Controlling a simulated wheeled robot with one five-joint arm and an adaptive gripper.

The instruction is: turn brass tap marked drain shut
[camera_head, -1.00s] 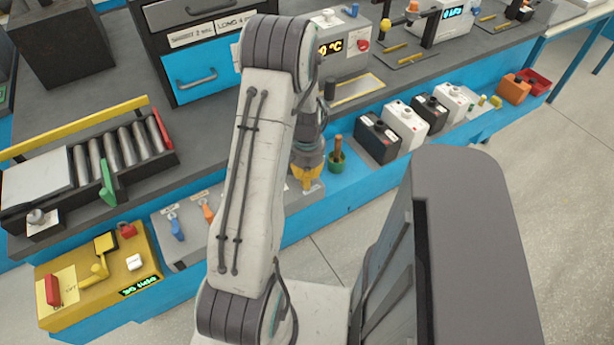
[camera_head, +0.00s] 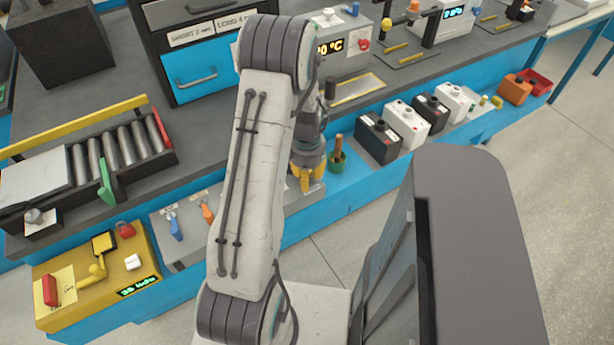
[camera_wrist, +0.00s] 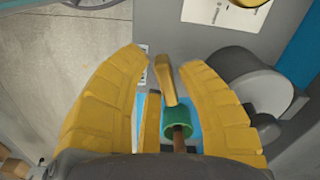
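My gripper (camera_head: 307,180) points down over the right end of the grey tap panel (camera_head: 188,258), with my arm hiding part of that panel. In the wrist view its two yellow ribbed fingers (camera_wrist: 165,58) stand apart. A slim brass-yellow bar (camera_wrist: 168,84) lies between them, apart from the right finger; it may be the brass tap's handle, but I cannot tell for sure. Another narrow yellow piece (camera_wrist: 152,122) is beside the left finger. A blue tap (camera_head: 175,228) and an orange tap (camera_head: 207,211) stand on the panel, left of my arm. The drain mark is not readable.
A green cup (camera_head: 338,162) with a brown handle stands just right of my gripper and shows in the wrist view (camera_wrist: 179,117). Black and white batteries (camera_head: 405,124) stand in a row further right. A yellow control box (camera_head: 95,270) is at the left.

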